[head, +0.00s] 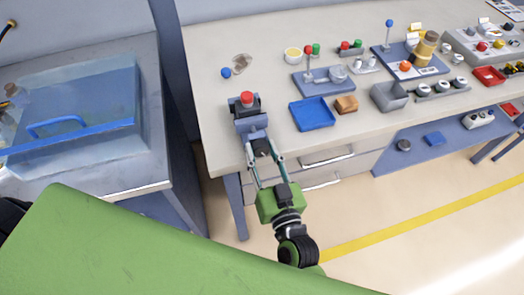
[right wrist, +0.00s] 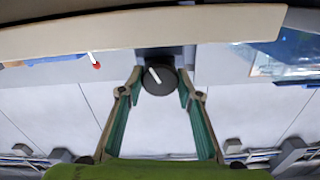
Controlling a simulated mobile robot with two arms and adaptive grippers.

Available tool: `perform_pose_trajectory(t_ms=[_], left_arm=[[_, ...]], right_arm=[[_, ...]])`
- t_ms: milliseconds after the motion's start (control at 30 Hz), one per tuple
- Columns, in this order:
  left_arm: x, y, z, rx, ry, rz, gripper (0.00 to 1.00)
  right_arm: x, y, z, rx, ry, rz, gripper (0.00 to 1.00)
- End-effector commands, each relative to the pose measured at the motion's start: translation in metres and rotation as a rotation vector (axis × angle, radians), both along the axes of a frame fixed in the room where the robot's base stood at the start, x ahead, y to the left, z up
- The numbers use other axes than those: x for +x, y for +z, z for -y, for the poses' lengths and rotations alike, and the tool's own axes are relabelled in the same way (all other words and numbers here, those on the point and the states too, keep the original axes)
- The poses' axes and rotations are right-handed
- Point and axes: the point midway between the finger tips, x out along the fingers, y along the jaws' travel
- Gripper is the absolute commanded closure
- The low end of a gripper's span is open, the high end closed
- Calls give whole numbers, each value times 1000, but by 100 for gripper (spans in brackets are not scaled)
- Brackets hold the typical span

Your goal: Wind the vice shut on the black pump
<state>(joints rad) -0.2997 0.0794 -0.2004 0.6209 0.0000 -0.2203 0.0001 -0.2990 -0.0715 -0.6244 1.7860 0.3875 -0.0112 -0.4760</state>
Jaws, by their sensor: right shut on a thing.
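The blue-grey vice (head: 251,124) stands at the front left edge of the workbench. The black pump (head: 244,107), with a red top, sits upright in the vice; I cannot tell whether the jaws touch it. My right gripper (head: 262,152) reaches up to the front of the vice from below. In the right wrist view, its fingers (right wrist: 160,82) are closed on the two sides of the vice's round black knob (right wrist: 157,80). A white mark on the knob slants from upper left to lower right. My left gripper is not in view.
A blue tray (head: 312,114), a brown sponge-like block (head: 346,104) and a grey bin (head: 389,96) lie to the right. A blue knob (head: 226,72) lies behind the vice. Drawers (head: 322,180) sit below the bench edge. A clear-lidded cabinet (head: 80,100) stands left.

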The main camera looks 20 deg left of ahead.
Motion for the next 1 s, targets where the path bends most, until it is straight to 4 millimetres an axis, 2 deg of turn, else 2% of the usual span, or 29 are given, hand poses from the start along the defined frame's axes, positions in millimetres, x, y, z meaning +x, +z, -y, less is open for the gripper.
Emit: perform_pose_trajectory(t_ms=[233,500,533,567,1000], left_arm=[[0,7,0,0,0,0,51],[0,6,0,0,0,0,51],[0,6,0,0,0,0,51],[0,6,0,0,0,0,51],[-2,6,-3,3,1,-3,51]], right_arm=[[0,0,0,93,0,-63,89],[0,0,0,99,0,-67,89],[0,0,0,99,0,-67,60],[0,0,0,99,0,-67,52],[-5,-1,4,98,0,-67,51]])
